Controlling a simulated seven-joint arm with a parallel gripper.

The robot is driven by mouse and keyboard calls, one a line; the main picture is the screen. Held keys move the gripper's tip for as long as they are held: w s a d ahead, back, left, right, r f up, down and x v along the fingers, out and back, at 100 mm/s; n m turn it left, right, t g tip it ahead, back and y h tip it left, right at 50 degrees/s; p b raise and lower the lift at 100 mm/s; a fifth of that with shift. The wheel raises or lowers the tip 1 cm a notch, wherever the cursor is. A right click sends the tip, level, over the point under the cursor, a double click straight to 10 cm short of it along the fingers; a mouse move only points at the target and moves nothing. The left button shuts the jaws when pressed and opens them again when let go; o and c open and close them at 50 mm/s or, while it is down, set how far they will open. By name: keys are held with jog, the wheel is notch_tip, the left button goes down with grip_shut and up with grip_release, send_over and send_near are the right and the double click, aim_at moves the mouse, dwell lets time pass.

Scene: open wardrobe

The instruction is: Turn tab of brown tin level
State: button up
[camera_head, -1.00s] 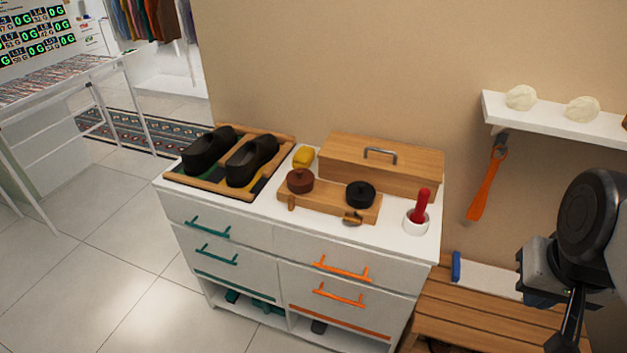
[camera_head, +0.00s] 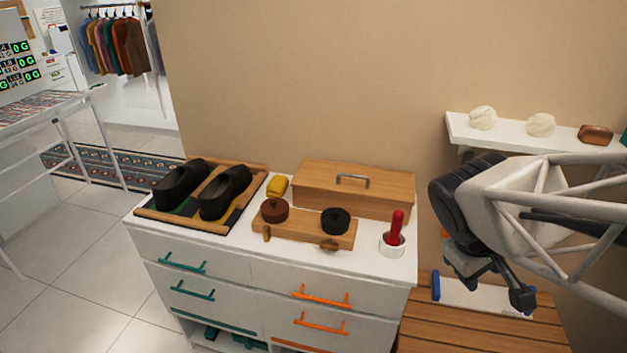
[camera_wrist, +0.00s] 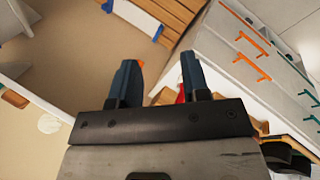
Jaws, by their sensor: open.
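The brown tin (camera_head: 275,210) sits on a low wooden stand (camera_head: 300,229) on top of the white dresser. A small wooden tab (camera_head: 266,233) below it on the stand's front points roughly up and down. A black tin (camera_head: 335,221) sits to its right, with another tab (camera_head: 328,244) lying roughly sideways below it. My gripper (camera_head: 492,280) is right of the dresser, above the bench, well apart from the tins. In the wrist view my gripper (camera_wrist: 158,66) is open, with nothing between its fingers. I cannot make out the brown tin there.
A red-handled tool (camera_head: 397,226) stands in a white cup (camera_head: 392,249) at the dresser's right end. A wooden box (camera_head: 354,187) is behind the stand, a yellow item (camera_head: 277,186) behind the brown tin. Black shoes (camera_head: 225,192) are left. A shelf (camera_head: 500,137) is above my gripper.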

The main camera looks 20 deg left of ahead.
jog(key=w+a+f+n+t+h, duration=0.1)
jog(key=w+a+f+n+t, duration=0.2)
jog(key=w+a+n, duration=0.6)
jog(key=w+a+f+n+t+h, duration=0.1)
jog(key=w+a+f+n+t, duration=0.35)
jog(key=a, duration=0.65)
jog(key=n+t+y, duration=0.4)
jog(key=n+y, duration=0.2)
jog(key=n, duration=1)
send_near(264, 230)
jog(key=x, duration=0.3)
jog(key=shift+w+m, duration=0.2)
jog(key=shift+m, duration=0.05)
jog(key=shift+w, duration=0.1)
jog(key=shift+x, duration=3.75)
jog(key=shift+f, duration=0.1)
jog(key=shift+c, duration=0.3)
grip_shut()
